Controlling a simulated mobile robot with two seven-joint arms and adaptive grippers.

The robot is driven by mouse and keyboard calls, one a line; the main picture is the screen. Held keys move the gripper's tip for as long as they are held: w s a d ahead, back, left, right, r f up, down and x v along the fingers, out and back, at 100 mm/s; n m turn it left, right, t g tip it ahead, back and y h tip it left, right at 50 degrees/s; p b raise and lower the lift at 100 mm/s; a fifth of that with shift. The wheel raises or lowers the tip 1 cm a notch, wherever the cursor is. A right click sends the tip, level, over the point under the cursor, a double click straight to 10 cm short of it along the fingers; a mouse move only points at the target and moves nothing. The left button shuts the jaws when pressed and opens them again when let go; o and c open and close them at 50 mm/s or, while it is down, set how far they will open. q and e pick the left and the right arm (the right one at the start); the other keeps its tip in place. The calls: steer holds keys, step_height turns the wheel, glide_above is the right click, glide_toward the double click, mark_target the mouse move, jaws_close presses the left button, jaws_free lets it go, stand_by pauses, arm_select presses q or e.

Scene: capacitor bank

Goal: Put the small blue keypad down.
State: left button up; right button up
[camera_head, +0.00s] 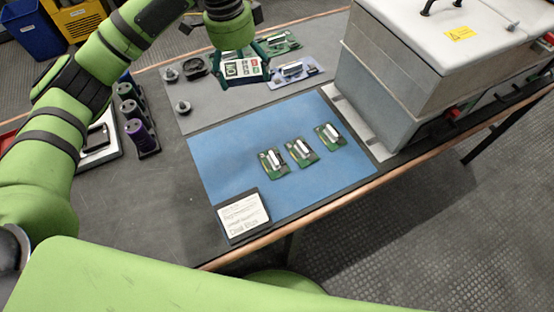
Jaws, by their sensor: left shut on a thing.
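My left gripper (243,72) reaches down from the top of the head view, over the grey mat. Its fingers are shut on the small keypad (241,69), one on each side. The keypad's face looks dark blue with white, red and green patches. The gripper covers part of it, and I cannot tell whether it touches the mat beneath. My right gripper is not in view.
The blue mat (225,150) carries several green circuit boards (302,151) and a printed card (242,215). More boards (292,72) and dark knobs (183,107) lie on the grey mat (215,110).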

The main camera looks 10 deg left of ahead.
arm_select(q)
step_height(320, 180, down, 10)
steer(key=w+a+n+b, duration=0.1)
steer(key=w+n+b, duration=0.1)
steer(key=w+n, duration=0.1)
steer(key=p, duration=0.1)
glide_above(223, 158)
step_height(223, 158, down, 8)
steer(key=shift+s+a+f, duration=0.1)
steer(key=shift+a, duration=0.05)
steer(key=shift+f, duration=2.05)
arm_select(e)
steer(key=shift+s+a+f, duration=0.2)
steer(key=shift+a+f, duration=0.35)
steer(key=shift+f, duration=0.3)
arm_select(q)
steer(key=o, duration=1)
steer(key=shift+f, duration=0.15)
steer(key=shift+o, duration=0.2)
step_height(223, 158, up, 12)
steer(key=a+p, duration=0.1)
steer(key=shift+s, duration=0.4)
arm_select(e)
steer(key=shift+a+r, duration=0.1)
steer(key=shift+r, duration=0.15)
